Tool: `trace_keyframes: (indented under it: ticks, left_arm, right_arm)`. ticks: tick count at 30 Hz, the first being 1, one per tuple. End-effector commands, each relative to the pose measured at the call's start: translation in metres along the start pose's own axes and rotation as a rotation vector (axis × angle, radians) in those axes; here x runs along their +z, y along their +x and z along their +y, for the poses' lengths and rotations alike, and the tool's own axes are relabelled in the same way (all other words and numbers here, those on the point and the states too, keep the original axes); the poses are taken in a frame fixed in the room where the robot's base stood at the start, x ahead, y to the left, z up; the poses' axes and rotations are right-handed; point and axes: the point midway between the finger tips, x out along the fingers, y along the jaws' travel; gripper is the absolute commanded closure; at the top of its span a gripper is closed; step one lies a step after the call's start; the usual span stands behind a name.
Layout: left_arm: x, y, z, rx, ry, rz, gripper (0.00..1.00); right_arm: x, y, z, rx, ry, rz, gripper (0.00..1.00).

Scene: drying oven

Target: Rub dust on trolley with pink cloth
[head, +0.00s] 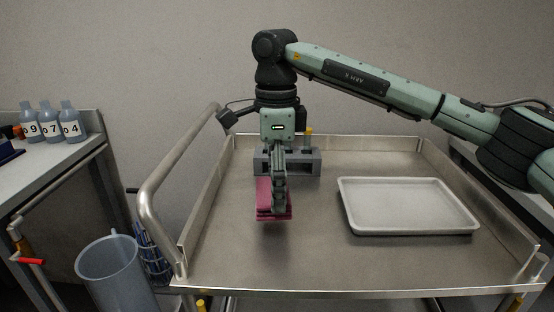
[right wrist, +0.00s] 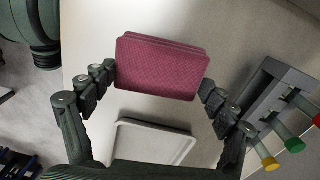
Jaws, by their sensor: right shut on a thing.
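The pink cloth (head: 265,200) is a folded, dark pink pad, held between the fingers of my right gripper (head: 279,190) above the left middle of the trolley. In the right wrist view the cloth (right wrist: 160,68) fills the space between the two fingertips of the right gripper (right wrist: 158,88), which touch its sides. The trolley (head: 300,262) is a steel top with raised edges and a tubular handle on its left. No dust can be made out on its surface. My left gripper is not in view.
A pale empty tray (head: 408,204) lies on the trolley's right half. A grey rack (head: 305,162) with capped tubes stands at the back, behind the gripper. Numbered bottles (head: 48,123) stand on a left bench. A grey bin (head: 112,275) is below. The trolley's front is clear.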

Motion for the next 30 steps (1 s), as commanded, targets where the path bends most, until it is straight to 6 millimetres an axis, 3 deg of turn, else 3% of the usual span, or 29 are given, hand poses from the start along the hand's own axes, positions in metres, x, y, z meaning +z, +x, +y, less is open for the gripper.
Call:
trace_keyframes:
  ticks: [9, 18, 30]
  left_arm:
    - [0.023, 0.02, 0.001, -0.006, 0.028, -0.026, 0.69]
    - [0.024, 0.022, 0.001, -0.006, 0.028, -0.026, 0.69]
    - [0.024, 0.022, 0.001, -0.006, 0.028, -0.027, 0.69]
  right_arm:
    - [0.0, -0.018, 0.003, -0.001, 0.001, -0.001, 0.42]
    - [0.0, -0.039, 0.009, -0.001, 0.001, -0.001, 0.42]
    - [0.0, -0.041, 0.01, -0.001, 0.002, -0.001, 0.42]
